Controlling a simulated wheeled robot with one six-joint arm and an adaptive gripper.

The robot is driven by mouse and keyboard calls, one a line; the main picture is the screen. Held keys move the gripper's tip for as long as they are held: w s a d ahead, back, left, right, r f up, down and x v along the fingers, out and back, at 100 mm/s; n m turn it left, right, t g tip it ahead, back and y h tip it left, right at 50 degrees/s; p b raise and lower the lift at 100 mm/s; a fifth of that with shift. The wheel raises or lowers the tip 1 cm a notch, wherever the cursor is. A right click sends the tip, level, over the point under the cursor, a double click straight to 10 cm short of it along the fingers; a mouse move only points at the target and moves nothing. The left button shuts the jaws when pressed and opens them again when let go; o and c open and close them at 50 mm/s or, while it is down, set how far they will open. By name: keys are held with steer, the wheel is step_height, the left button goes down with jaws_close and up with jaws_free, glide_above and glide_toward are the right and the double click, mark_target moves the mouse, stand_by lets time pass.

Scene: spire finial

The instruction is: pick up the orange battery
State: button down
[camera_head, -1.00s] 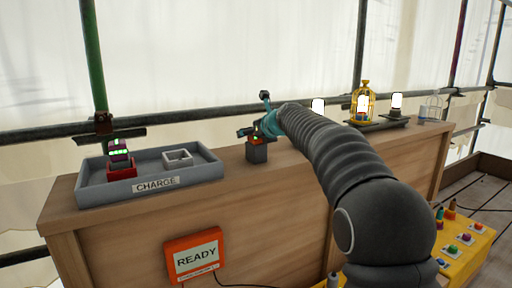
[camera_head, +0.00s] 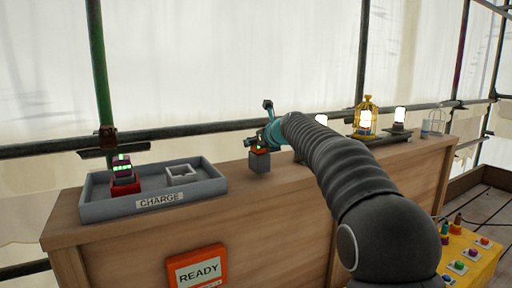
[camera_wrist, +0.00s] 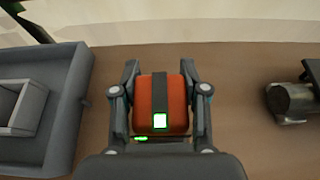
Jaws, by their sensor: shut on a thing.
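The orange battery (camera_wrist: 160,105) has a dark stripe and a lit green-white indicator. In the wrist view it sits between the two fingers of my gripper (camera_wrist: 160,95), which press on its left and right sides. In the head view the orange battery (camera_head: 259,149) shows as a small orange patch on top of a grey block (camera_head: 260,162) on the wooden counter. My gripper (camera_head: 256,144) reaches it from the right and partly hides it. I cannot tell whether the battery still touches the block.
Lamps and a yellow cage (camera_head: 366,117) stand at the right. A READY box (camera_head: 198,270) hangs on the counter front.

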steer(key=r, duration=0.1)
steer(key=d+r, duration=0.1)
steer(key=r, duration=0.1)
steer(key=shift+w, duration=0.2)
steer(key=w+d+r, duration=0.3)
steer(key=d+r, duration=0.3)
steer(key=d, duration=0.4)
steer(key=shift+w, duration=0.3)
